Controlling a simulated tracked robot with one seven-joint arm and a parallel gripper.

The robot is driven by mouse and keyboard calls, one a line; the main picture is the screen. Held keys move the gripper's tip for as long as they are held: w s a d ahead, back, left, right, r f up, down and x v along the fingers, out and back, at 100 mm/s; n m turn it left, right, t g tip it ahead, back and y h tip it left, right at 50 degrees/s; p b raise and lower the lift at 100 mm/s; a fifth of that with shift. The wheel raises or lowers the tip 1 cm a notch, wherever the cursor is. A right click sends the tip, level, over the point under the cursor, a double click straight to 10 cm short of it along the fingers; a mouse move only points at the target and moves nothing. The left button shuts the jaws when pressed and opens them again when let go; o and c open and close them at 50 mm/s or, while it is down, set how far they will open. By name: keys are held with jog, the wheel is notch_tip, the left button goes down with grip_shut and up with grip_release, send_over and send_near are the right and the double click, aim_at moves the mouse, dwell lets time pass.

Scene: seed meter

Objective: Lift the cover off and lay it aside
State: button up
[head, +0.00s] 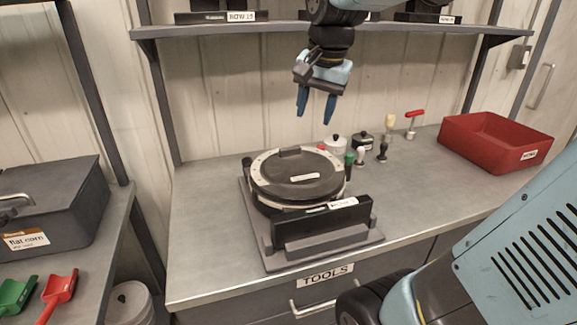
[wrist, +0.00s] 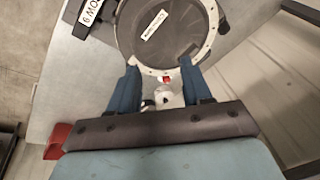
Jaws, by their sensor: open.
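The seed meter sits on the grey bench, mounted on a grey base plate (head: 262,235). Its round dark cover (head: 291,176) lies on top, inside a pale ring (head: 258,172), with a raised dark bar at the back and a white label. The cover also shows in the wrist view (wrist: 182,30). My gripper (head: 316,108) is open and empty, with blue fingers pointing down. It is well above the bench, above and behind the cover, touching nothing. In the wrist view my gripper (wrist: 161,78) has its fingers spread, with the cover beyond their tips.
A black block (head: 335,218) stands at the front of the base plate. Small pots and knobbed tools, including a white pot (head: 336,145), stand behind right. A red bin (head: 490,142) is at the far right. The bench (head: 205,230) is clear left of the meter. A shelf (head: 220,29) runs above.

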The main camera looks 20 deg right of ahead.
jog(key=w+m+g, duration=0.1)
jog(key=w+m, duration=0.4)
jog(key=w, duration=0.3)
jog(key=m+g, duration=0.2)
jog(key=m, duration=0.3)
send_over(290, 147)
notch_tip(290, 147, down, 2)
jog(key=f, duration=0.9)
jog(key=shift+a, duration=0.2)
jog(key=shift+s+d+f, duration=0.1)
jog(key=shift+f, duration=1.25)
jog(key=shift+d+f, duration=0.1)
jog(key=shift+f, duration=1.2)
jog(key=shift+c, duration=0.3)
grip_shut()
